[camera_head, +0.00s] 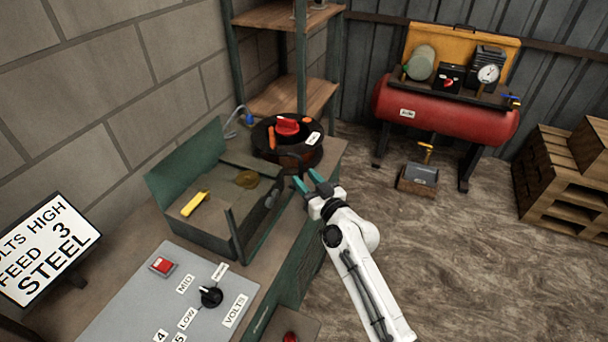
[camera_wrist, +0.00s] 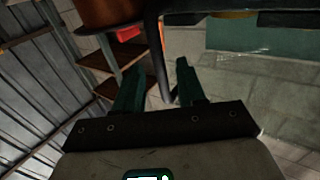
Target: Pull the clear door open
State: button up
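The clear door (camera_head: 266,228) appears to be the see-through panel in a dark green frame on the front of the green compartment (camera_head: 185,225) in the head view. Its pane is hard to make out. A dark piece, perhaps its handle, shows near its right end. My gripper (camera_head: 307,180) is just right of that end, with its two teal fingers apart. In the wrist view my gripper (camera_wrist: 158,75) is open, and a dark bent bar (camera_wrist: 155,50) shows between the fingers. I cannot tell whether the fingers touch it.
A yellow object (camera_head: 195,204) lies in the compartment. A black spool (camera_head: 290,150) with a red centre stands behind it on the bench. A grey control panel (camera_head: 165,305) is in front. A red compressor (camera_head: 440,110) and a wooden crate (camera_head: 560,180) stand right. The floor between is mostly clear.

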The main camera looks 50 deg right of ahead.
jog(key=shift+x, duration=0.75)
jog(key=shift+c, duration=0.2)
grip_shut()
